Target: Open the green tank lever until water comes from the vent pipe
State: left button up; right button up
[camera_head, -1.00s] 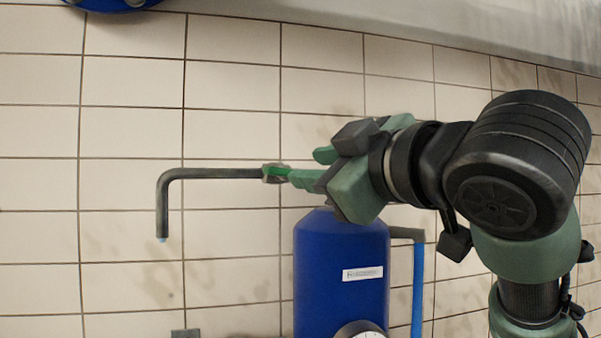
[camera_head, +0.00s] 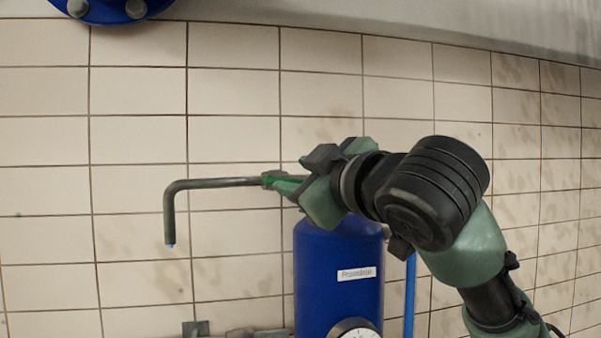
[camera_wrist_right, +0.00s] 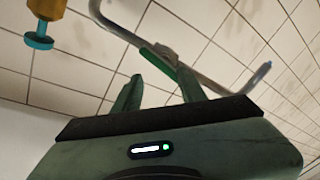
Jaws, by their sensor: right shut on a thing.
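The grey vent pipe (camera_head: 215,183) runs along the tiled wall above the blue tank (camera_head: 338,285) and bends down at its left end. A small pale blue spot shows at its open end; I cannot tell if water flows. The green lever (camera_head: 284,187) sits at the pipe's right end, partly hidden by my right gripper (camera_head: 299,178). The gripper is shut on the lever. In the right wrist view the lever (camera_wrist_right: 160,62) lies against the pipe, by the gripper's fingers (camera_wrist_right: 157,88). My left gripper is not in view.
A round gauge (camera_head: 354,329) and a white label (camera_head: 356,274) are on the tank's front. A light blue pipe (camera_head: 409,300) stands right of the tank. A blue flange (camera_head: 110,8) hangs at the top left. The wall left of the vent pipe is bare.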

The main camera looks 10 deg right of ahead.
jog(key=shift+w+r, duration=0.15)
jog(key=shift+r, duration=0.1)
grip_shut()
jog(key=shift+a, duration=0.15)
dwell(0.7)
